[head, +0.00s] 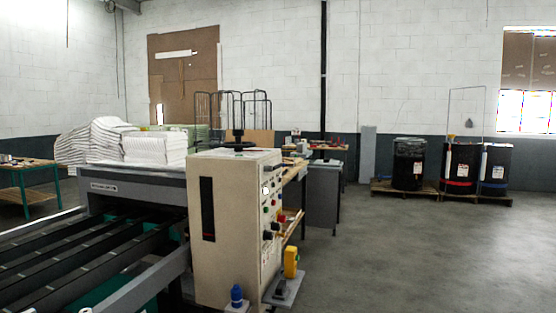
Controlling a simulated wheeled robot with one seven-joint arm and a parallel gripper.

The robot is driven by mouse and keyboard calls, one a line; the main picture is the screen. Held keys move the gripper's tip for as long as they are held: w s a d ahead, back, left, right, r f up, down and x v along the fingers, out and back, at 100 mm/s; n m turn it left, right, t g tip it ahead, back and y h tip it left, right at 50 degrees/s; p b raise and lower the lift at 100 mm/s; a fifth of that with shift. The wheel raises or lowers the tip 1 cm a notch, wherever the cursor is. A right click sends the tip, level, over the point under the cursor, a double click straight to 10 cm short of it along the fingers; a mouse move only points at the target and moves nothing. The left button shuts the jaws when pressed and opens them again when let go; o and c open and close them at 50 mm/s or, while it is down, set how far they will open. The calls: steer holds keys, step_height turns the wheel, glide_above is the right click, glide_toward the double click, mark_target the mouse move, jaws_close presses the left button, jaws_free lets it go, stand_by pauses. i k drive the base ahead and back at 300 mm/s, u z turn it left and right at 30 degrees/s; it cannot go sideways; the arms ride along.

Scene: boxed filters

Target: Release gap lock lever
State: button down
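A large machine with a cream control cabinet (220,232) stands at the centre left. Its right face carries several coloured buttons and knobs (268,205). A black wheel-like part (239,146) sits on top of the cabinet. A yellow part (290,262) stands on a grey base at the cabinet's lower right. I cannot tell which part is the gap lock lever. My gripper is not in view.
The machine's bed of dark rails (85,250) fills the lower left. White stacked material (154,146) lies behind it. Dark drums (408,164) stand on pallets at the back right. The floor (420,255) at right is clear.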

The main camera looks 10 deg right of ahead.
mark_target(266, 168)
steer(key=z, duration=0.55)
steer(key=i, duration=0.75)
steer(key=z, duration=0.65)
steer(key=i, duration=1.05)
steer(key=u, duration=0.75)
steer(key=i, duration=0.5)
steer(key=u, duration=0.35)
